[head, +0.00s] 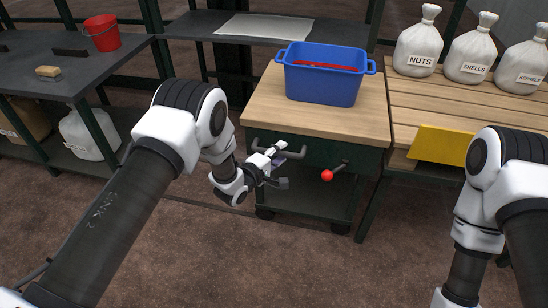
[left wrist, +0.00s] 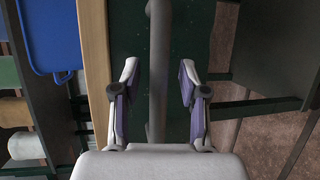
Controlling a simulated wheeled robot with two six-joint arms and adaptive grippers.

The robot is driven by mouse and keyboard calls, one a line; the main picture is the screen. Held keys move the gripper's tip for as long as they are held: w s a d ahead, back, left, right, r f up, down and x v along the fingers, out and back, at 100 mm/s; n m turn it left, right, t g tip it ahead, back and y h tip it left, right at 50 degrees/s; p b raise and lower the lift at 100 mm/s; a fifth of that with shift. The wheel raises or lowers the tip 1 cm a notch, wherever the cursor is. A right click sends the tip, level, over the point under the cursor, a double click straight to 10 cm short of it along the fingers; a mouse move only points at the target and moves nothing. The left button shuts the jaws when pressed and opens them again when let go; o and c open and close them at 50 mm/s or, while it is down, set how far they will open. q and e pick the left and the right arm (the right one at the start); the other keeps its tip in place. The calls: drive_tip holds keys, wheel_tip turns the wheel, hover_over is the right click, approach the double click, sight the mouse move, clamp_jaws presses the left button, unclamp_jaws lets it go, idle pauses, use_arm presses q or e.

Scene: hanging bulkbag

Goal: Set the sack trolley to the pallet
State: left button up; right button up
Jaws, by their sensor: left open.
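A wheeled, wooden-topped trolley (head: 340,127) with a dark green body stands in the middle of the head view. A grey bar handle (head: 298,153) runs across its front. My left gripper (head: 277,166) is open at this handle. In the left wrist view the bar (left wrist: 157,40) runs between the two spread fingers of my left gripper (left wrist: 158,78), with a gap on both sides. A red-knobbed lever (head: 327,175) sticks out right of the handle. A slatted wooden surface (head: 480,107), perhaps the pallet, lies to the right. My right gripper is out of view.
A blue tub (head: 323,88) with something red inside stands on the trolley. White sacks (head: 419,52) labelled NUTS, SHELLS and KERNELS stand on the slats, near a yellow plate (head: 440,145). A dark bench (head: 90,72) with a red bucket (head: 102,34) is at left. The front floor is clear.

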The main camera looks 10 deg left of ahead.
use_arm(q)
drive_tip(key=v, duration=1.1)
drive_tip(key=shift+s, duration=0.3)
drive_tip(key=shift+r, duration=0.15)
drive_tip(key=s+a+f+m+g+y, duration=0.1)
drive_tip(key=s+a+f+g+y, duration=0.15)
drive_tip(key=s+f, duration=0.4)
drive_tip(key=s+a+f+g+y, duration=0.2)
drive_tip(key=s+f+g, duration=0.2)
drive_tip(key=s+f, duration=0.3)
drive_tip(key=s+a+f+m+g+y, duration=0.15)
drive_tip(key=s+m+g, duration=0.35)
drive_tip(key=s, duration=0.5)
drive_tip(key=s+a+f+m+g+y, duration=0.1)
drive_tip(key=s+a+m+g, duration=0.2)
drive_tip(key=s+m, duration=0.55)
wheel_tip(320, 180, up, 25)
drive_tip(key=s+n+p, duration=0.1)
drive_tip(key=s+p, duration=0.1)
drive_tip(key=p, duration=2.3)
